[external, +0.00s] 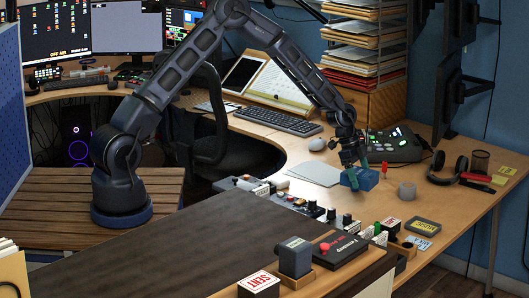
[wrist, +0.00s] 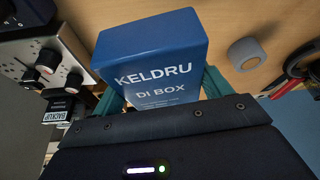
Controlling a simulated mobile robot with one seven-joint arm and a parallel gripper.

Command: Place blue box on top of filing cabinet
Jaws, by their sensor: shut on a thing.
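The blue box (external: 369,181) is at the right wing of the wooden desk (external: 440,205), near its inner front edge, in the external view. My gripper (external: 356,177) reaches down to it, with teal fingers on either side. In the wrist view the box (wrist: 150,48) fills the space between the teal fingers, its printed face reading "KELDRU DI BOX". My gripper is shut on it. I cannot tell whether the box touches the desk or hangs just above it. I cannot make out a filing cabinet in either view.
A grey roll (external: 407,189), a red pin (external: 384,169) and headphones (external: 449,170) are right of the box. Papers (external: 314,173) lie left of it. The dark foreground top (external: 170,245) has bare room.

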